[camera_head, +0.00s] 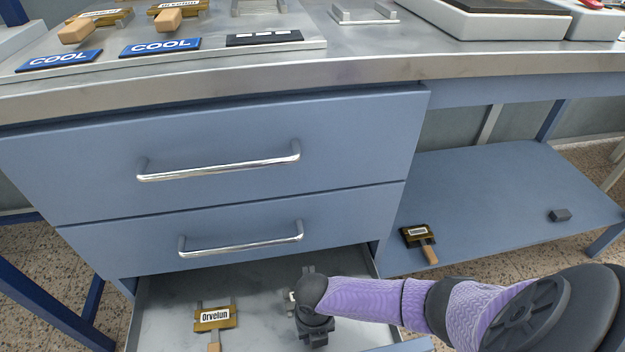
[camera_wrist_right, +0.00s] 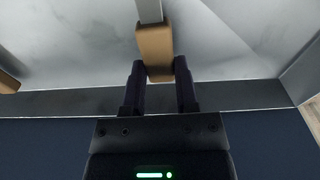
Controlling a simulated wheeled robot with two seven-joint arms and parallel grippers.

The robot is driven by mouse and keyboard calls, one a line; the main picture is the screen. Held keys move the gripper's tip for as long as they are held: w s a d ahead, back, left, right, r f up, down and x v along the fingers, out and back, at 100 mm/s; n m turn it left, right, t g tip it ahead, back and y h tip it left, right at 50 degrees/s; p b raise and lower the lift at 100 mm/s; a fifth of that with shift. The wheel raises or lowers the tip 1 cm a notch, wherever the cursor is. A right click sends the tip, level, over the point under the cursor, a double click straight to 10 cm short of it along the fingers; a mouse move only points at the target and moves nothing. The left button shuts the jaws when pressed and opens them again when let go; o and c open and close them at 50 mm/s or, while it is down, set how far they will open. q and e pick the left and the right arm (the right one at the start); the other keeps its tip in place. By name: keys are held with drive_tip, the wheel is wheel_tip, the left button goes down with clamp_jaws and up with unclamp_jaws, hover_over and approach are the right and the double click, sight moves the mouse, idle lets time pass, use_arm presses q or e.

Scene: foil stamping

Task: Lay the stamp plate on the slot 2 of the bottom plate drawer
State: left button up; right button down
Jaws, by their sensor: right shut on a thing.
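The bottom drawer (camera_head: 258,268) is pulled open, with a bare grey metal floor. A brass stamp plate labelled Orvelun (camera_head: 214,318) lies in its left part, wooden handle toward the front; that handle (camera_wrist_right: 8,82) also shows at the left edge of the wrist view. My right gripper (camera_head: 313,337) is low over the drawer, right of that plate. In the wrist view my right gripper (camera_wrist_right: 160,85) is shut on the wooden handle of another stamp plate (camera_wrist_right: 155,48). My arm hides most of this plate in the head view. Whether it touches the drawer floor I cannot tell.
Two closed drawers (camera_head: 240,140) with bar handles are above. A blue lower shelf (camera_head: 500,195) at right bears another stamp plate (camera_head: 417,236) and a small dark block (camera_head: 560,215). On the worktop (camera_head: 350,65) are more stamp plates and blue COOL labels (camera_head: 160,46).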

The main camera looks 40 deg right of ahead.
use_arm(q)
drive_tip(key=shift+f, duration=0.15)
use_arm(e)
drive_tip(key=shift+f, duration=0.1)
drive_tip(key=shift+c, duration=1.4)
unclamp_jaws()
use_arm(q)
drive_tip(key=shift+w+f, duration=0.1)
drive_tip(key=shift+w, duration=0.25)
use_arm(e)
drive_tip(key=r+p, duration=0.1)
drive_tip(key=r, duration=0.1)
drive_tip(key=r+p, duration=0.2)
drive_tip(key=r, duration=0.1)
drive_tip(key=r+p, duration=0.2)
drive_tip(key=shift+w+d+r, duration=0.15)
drive_tip(key=shift+w+r, duration=0.15)
drive_tip(key=shift+r, duration=0.1)
drive_tip(key=shift+f, duration=0.2)
use_arm(q)
drive_tip(key=shift+t, duration=0.3)
drive_tip(key=v, duration=0.4)
drive_tip(key=shift+a+r, duration=0.15)
drive_tip(key=shift+r, duration=0.2)
drive_tip(key=shift+w, duration=0.1)
